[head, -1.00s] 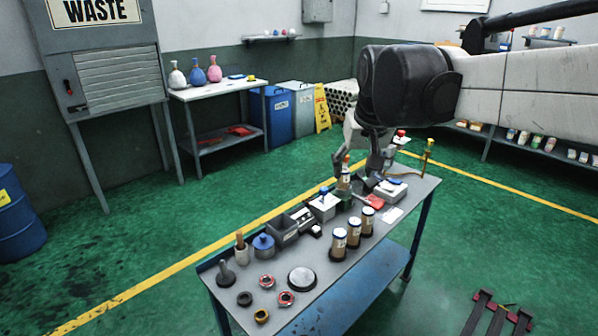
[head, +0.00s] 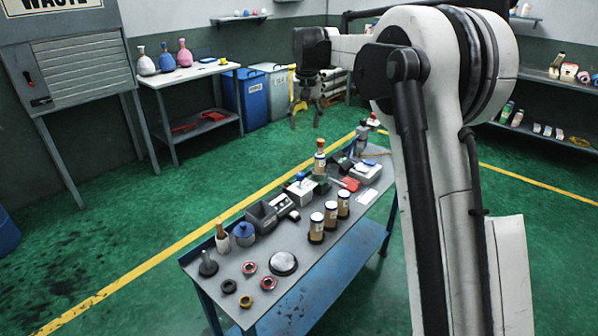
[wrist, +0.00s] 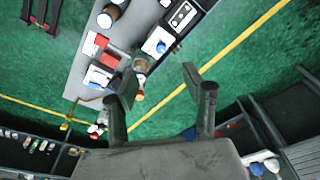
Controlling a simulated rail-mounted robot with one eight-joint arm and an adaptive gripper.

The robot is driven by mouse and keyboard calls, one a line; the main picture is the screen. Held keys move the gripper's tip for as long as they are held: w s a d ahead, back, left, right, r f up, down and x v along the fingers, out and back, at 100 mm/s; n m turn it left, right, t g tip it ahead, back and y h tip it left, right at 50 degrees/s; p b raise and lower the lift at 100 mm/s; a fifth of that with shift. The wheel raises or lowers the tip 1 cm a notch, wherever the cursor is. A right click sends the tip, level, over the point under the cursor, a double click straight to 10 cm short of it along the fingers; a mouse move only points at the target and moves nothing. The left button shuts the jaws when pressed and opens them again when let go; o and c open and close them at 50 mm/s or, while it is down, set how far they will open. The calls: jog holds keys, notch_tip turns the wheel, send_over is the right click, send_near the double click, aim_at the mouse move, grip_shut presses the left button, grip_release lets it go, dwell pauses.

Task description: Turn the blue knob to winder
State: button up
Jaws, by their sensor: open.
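A blue knob (head: 300,176) sits on top of a small white box (head: 299,189) near the far long edge of the bench. In the wrist view a blue spot that looks like this knob (wrist: 161,46) shows on a white block, beyond the fingers. Any markings for the knob's positions are too small to read. My gripper (head: 305,116) is open and empty, raised behind the bench's far edge, apart from the knob. Its two spread fingers also show in the wrist view (wrist: 158,86).
The grey bench (head: 215,287) also bears a grey device (head: 268,214), an orange-capped bottle (head: 320,162), several brown bottles (head: 330,214) and a white unit with a blue part (head: 367,170). Loose rings and a round disc (head: 283,263) lie at the near left. Green floor is open behind the bench.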

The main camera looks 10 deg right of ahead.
jog(key=w+f, duration=0.5)
jog(key=w, duration=0.1)
jog(key=g+p, duration=0.2)
send_over(300, 174)
notch_tip(300, 174, down, 8)
notch_tip(300, 174, down, 13)
jog(key=shift+d+f, duration=0.1)
grip_shut()
jog(key=shift+m, duration=0.3)
